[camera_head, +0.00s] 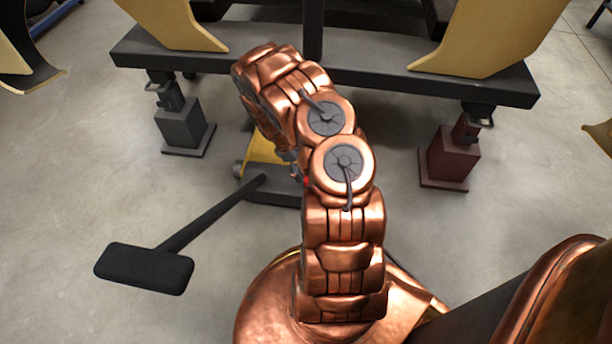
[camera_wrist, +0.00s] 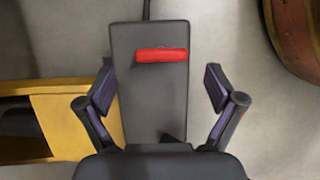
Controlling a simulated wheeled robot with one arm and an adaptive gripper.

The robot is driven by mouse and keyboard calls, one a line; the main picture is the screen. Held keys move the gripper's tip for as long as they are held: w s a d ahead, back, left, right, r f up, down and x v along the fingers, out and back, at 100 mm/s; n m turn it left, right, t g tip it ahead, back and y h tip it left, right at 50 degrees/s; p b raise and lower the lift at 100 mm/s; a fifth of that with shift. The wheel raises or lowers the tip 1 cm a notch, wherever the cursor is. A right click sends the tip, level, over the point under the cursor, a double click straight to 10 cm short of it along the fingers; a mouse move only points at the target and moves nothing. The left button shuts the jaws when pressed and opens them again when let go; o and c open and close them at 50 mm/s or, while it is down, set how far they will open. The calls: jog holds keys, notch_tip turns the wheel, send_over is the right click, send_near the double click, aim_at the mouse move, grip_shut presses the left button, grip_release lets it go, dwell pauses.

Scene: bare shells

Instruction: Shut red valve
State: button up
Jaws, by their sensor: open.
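The red valve shows in the wrist view as a short red bar (camera_wrist: 161,55) lying crosswise on a long dark grey block (camera_wrist: 147,105). In the head view only a small red speck (camera_head: 306,181) shows beside my arm, probably part of it. My gripper (camera_wrist: 158,90) is open and empty in the wrist view, one finger on each side of the block. The red bar lies between and beyond the fingertips, toward the top of the picture, and no contact shows. In the head view my arm hides most of the gripper and the valve.
A black T-shaped handle (camera_head: 145,268) sticks out left from a yellow and grey jack-like device (camera_head: 265,150). A dark beam (camera_head: 390,65) crosses behind, with a grey stand (camera_head: 184,125) left and a dark red stand (camera_head: 450,155) right.

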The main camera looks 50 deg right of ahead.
jog(key=shift+b+x, duration=0.45)
jog(key=shift+x, duration=1.55)
jog(key=c, duration=1.1)
jog(key=shift+c, duration=0.2)
